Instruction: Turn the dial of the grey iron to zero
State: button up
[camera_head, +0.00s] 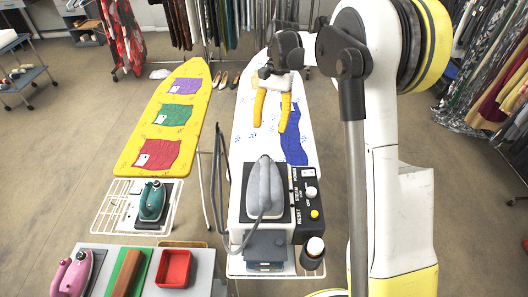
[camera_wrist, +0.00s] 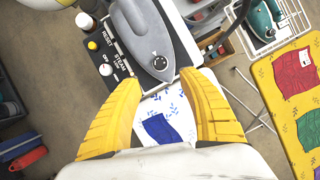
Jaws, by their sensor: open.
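The grey iron (camera_head: 264,184) lies on a black rest on top of the white and black steam station (camera_head: 238,215), its pointed end toward the ironing board. It also shows in the wrist view (camera_wrist: 146,32), with a small dark round part (camera_wrist: 160,63) near its pointed end. A white knob (camera_head: 311,191) sits on the station's black panel, beside the iron; I cannot tell which round part is the iron's dial. My gripper (camera_head: 269,127) is open and empty above the white board, beyond the iron's tip. Its yellow fingers also show in the wrist view (camera_wrist: 160,80), apart from the iron.
A yellow button (camera_head: 314,214) and a white-capped bottle (camera_head: 313,250) are near the knob. A green iron (camera_head: 152,200) stands on a wire rack at left. A pink iron (camera_head: 72,275) and red tray (camera_head: 173,268) are in front. The yellow board (camera_head: 150,125) carries cloths.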

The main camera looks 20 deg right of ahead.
aim_at(265, 155)
jog(key=b+x, duration=0.1)
jog(key=x, duration=0.9)
jog(key=shift+s, duration=0.1)
grip_shut()
